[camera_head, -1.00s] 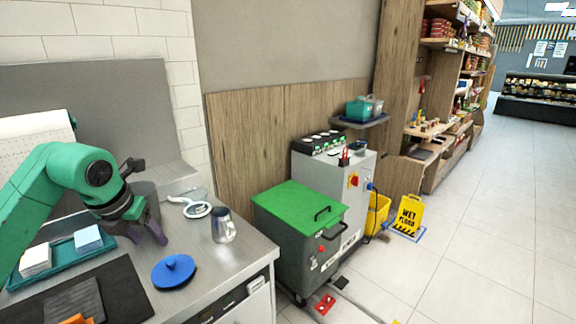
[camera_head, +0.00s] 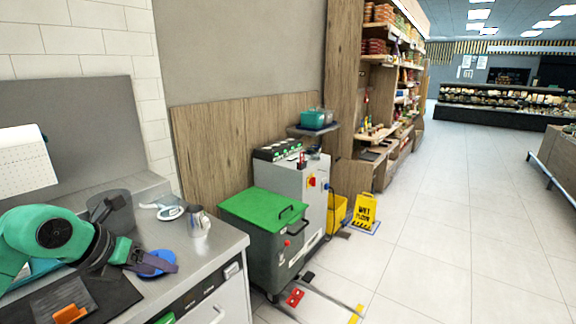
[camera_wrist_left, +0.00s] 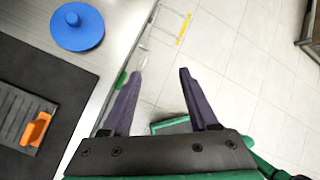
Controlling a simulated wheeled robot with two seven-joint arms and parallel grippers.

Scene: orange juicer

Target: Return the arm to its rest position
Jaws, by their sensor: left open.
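My left arm is green and comes in from the left in the head view. Its dark purple left gripper (camera_head: 165,262) is over the counter's front part, in front of the blue lid. The left wrist view shows the left gripper (camera_wrist_left: 160,76) with its two fingers apart and nothing between them. The fingers point past the counter's edge, over the tiled floor. My right gripper is in neither view.
The grey counter (camera_head: 222,243) carries a blue lid (camera_wrist_left: 77,27), a metal jug (camera_head: 199,222), a dark pot (camera_head: 110,208) and a black mat with an orange-handled tool (camera_wrist_left: 36,129). A green-lidded bin (camera_head: 262,210) stands right of it. The floor at right is open.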

